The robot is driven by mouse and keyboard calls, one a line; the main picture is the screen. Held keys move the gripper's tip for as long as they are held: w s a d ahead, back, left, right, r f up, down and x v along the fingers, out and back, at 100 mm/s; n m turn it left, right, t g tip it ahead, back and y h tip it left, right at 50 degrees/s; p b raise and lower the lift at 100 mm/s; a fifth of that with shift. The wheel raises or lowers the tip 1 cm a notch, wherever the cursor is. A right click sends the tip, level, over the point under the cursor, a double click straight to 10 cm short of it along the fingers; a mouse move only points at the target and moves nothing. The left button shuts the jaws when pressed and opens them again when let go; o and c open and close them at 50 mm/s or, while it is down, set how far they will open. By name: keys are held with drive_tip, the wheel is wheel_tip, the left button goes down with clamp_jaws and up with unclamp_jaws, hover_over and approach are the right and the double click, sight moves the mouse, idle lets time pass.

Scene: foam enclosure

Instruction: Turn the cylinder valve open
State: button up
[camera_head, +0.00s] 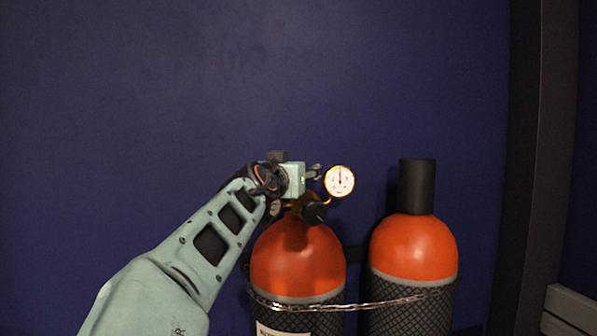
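The left cylinder (298,262) is upright, with an orange top and a dark mesh sleeve. Its valve has a black knob (315,212) at the neck, facing toward me and right. A round white pressure gauge (340,181) with a brass rim stands above and right of the knob. My gripper (298,192) is at the left cylinder's neck, just above and left of the knob. My wrist hides most of the gripper and part of the valve. I cannot tell whether the fingers touch the valve or how far apart they are.
A second orange cylinder (413,246) with a black cap (417,186) stands close on the right. A metal chain (350,307) runs across both cylinders. A dark blue wall (150,90) is behind them. A dark post (535,170) and a grey slatted object (570,306) are at the right.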

drive_tip(key=shift+s, duration=0.15)
drive_tip(key=s+a, duration=0.1)
drive_tip(key=s, duration=0.6)
idle(0.3)
drive_tip(key=shift+s+a, duration=0.1)
drive_tip(key=shift+s, duration=0.05)
